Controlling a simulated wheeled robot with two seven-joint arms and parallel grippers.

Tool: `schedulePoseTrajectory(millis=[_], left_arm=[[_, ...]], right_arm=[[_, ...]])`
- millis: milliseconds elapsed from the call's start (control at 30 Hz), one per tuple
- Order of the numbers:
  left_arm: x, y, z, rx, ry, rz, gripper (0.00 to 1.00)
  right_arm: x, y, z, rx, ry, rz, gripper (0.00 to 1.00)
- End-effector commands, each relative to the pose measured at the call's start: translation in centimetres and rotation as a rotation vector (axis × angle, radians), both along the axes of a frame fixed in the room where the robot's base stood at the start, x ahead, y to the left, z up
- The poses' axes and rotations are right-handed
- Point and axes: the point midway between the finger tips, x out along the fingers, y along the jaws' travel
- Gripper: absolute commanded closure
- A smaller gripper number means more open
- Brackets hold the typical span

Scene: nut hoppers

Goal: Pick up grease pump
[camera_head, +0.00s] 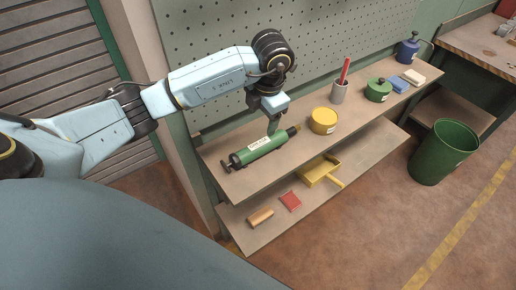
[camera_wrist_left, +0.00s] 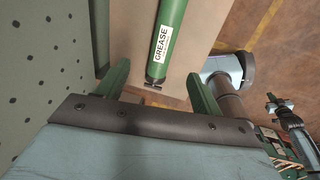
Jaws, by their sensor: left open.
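The grease pump (camera_head: 262,147) is a green cylinder with a white label and a dark handle at its left end. It lies on its side on the upper shelf in the head view. In the left wrist view, the pump (camera_wrist_left: 171,38) runs up from between the fingers, its GREASE label facing the camera. My left gripper (camera_head: 272,126) is above the pump, pointing down, open and empty. In the left wrist view, the green fingers of the left gripper (camera_wrist_left: 160,84) stand apart, one to each side of the pump's line.
On the upper shelf (camera_head: 222,181) stand a yellow tin (camera_head: 323,121), a grey cup (camera_head: 339,93) with a red tool, and a green can (camera_head: 378,90). The pegboard (camera_head: 215,45) rises behind. A yellow dustpan (camera_head: 318,172) lies below. A green bin (camera_head: 442,153) stands right.

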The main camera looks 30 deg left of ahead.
Motion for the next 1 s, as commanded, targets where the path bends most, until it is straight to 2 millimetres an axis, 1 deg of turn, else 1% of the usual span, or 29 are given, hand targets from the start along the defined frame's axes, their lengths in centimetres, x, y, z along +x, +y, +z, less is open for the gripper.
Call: schedulePoseTrajectory(millis=[200,333,400,567,767,833,900,1000], left_arm=[[0.0,0.5,-4.1,0.002,0.009,0.001,0.33],[0.2,0.8,-6.2,0.001,0.008,0.001,0.33],[0.3,0.9,-7.0,0.001,0.005,0.001,0.33],[0.3,0.9,-7.9,0.0,0.005,-0.001,0.33],[0.3,0.7,-10.8,-0.001,0.009,-0.001,0.33],[0.5,0.9,-11.7,0.0,0.005,0.001,0.33],[0.5,1.0,-12.4,-0.001,0.005,-0.001,0.33],[0.6,1.1,-12.8,-0.001,0.004,-0.002,0.33]], right_arm=[[0.0,0.2,0.5,0.002,-0.001,0.0,1.0],[0.0,0.3,0.6,0.004,0.0,-0.001,1.0],[0.0,0.3,0.7,0.004,0.0,-0.001,1.0],[0.0,0.3,0.8,0.004,0.0,-0.001,1.0],[0.0,0.3,1.7,0.004,0.0,-0.001,1.0],[0.0,0.3,1.7,0.004,0.0,-0.001,1.0],[0.0,0.3,1.7,0.003,0.0,-0.001,1.0],[0.0,0.3,1.7,0.003,0.0,-0.001,1.0]])
